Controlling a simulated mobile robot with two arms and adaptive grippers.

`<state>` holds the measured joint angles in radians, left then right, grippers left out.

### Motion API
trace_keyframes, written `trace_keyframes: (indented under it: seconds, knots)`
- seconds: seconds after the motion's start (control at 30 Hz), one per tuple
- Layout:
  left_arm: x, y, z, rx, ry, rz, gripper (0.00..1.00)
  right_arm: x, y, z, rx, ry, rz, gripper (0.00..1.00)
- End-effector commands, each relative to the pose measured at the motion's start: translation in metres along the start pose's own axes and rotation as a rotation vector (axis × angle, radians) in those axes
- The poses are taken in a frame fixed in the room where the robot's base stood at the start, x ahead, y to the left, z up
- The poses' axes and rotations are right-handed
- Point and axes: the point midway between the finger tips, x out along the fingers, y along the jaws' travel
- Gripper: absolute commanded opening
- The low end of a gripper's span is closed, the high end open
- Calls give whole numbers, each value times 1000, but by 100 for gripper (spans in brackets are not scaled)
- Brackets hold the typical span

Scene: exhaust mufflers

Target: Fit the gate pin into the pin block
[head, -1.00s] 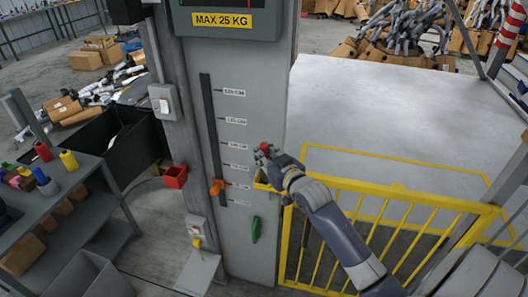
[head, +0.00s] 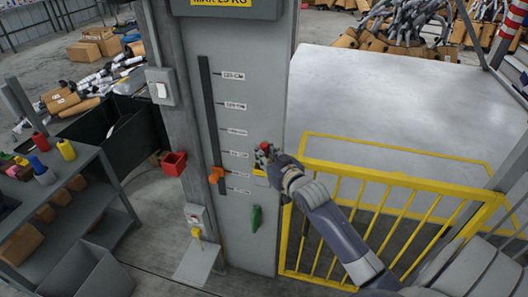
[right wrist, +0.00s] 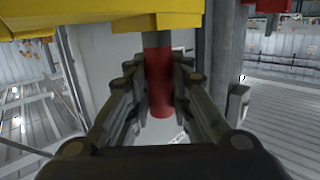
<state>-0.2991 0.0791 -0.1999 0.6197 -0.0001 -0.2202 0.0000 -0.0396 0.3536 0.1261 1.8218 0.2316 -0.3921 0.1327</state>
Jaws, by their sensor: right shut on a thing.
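The gate pin has a red grip (head: 264,148) and a short grey shank. My right gripper (head: 268,157) is shut on the red grip, which also shows between the fingers in the right wrist view (right wrist: 159,85). In the right wrist view the grey shank meets the edge of the yellow block (right wrist: 110,24). I cannot tell how far the shank is inside it. My left gripper is not in view.
The yellow gate (head: 400,180) stands right of the column, under my right forearm. The grey column (head: 255,90) carries a slot with an orange pointer (head: 215,175) and a green handle (head: 256,218). A red bin (head: 174,163) and a shelf (head: 85,165) are at left.

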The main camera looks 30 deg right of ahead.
Motion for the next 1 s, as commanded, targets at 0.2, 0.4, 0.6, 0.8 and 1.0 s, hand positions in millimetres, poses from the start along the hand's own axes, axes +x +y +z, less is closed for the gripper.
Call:
trace_keyframes:
  seconds: [0.2, 0.4, 0.6, 0.8, 1.0]
  knots:
    - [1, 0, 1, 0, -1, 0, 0, 0, 0, 1, 0, 2, 0, 0]
    - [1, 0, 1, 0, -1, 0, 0, 0, 0, 1, 0, 2, 0, 26]
    - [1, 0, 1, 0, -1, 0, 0, 0, 0, 1, 0, 1, 0, 43]
    - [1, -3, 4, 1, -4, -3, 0, 0, 0, 2, 0, -1, 0, 43]
    - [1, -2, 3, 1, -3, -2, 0, -16, 0, 3, 0, -2, -1, 43]
